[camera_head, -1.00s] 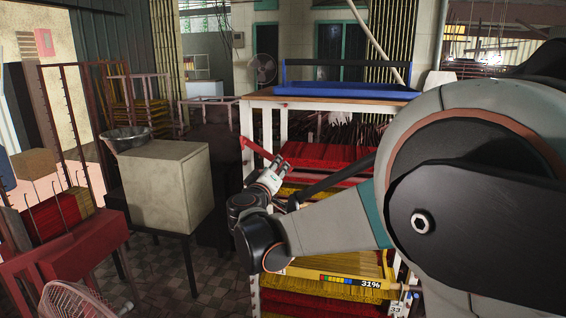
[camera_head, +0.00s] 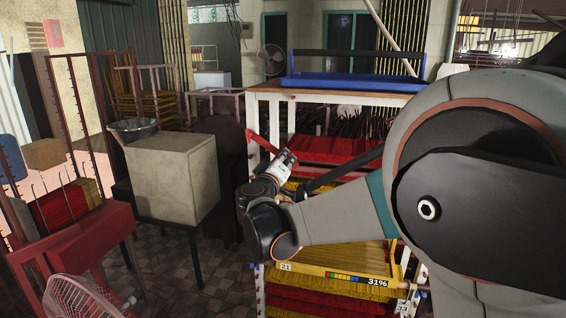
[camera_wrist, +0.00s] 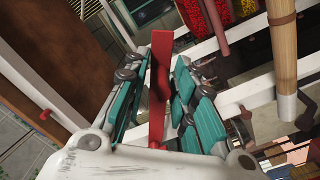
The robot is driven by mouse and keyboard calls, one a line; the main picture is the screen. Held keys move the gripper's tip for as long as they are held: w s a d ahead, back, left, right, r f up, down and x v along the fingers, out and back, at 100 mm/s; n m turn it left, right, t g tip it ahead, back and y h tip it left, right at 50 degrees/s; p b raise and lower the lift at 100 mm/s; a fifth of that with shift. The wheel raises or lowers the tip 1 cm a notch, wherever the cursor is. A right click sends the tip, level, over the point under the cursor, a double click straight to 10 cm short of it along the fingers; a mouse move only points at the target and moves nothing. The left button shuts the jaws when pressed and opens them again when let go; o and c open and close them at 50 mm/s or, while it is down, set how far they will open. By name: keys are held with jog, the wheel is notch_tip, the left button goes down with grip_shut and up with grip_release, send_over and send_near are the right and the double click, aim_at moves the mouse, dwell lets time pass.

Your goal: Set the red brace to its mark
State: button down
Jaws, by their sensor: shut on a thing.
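My gripper (camera_wrist: 160,95) is shut on the red brace (camera_wrist: 160,85), a flat red bar standing up between the teal finger pads in the wrist view. The red brace (camera_head: 257,139) shows there as a short red piece at that post. I cannot tell whether it touches the post. I cannot make out the mark.
The rack holds red and yellow incense bundles, with a blue tray (camera_head: 350,84) on top. A beige box (camera_head: 170,180) stands to the left. A red frame (camera_head: 75,225) and white fan (camera_head: 80,298) are farther left. Checkered floor is open between them.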

jog(key=shift+d+r, duration=0.1)
jog(key=shift+r, duration=0.25)
jog(key=shift+s+d+r+n+p, duration=0.1)
jog(key=shift+d+r+n+p, duration=0.05)
jog(key=shift+r+n+p, duration=0.15)
jog(key=shift+d+r+n+p, duration=0.15)
jog(key=shift+r+n, duration=0.2)
jog(key=shift+n, duration=0.05)
notch_tip(320, 180, up, 13)
jog(key=a+n+p, duration=0.2)
jog(key=n+p, duration=0.4)
jog(key=n, duration=0.7)
jog(key=shift+w+r, duration=0.15)
jog(key=shift+w, duration=0.2)
jog(key=shift+a, duration=0.15)
jog(key=c, duration=1.6)
grip_release()
jog(key=shift+o, duration=0.3)
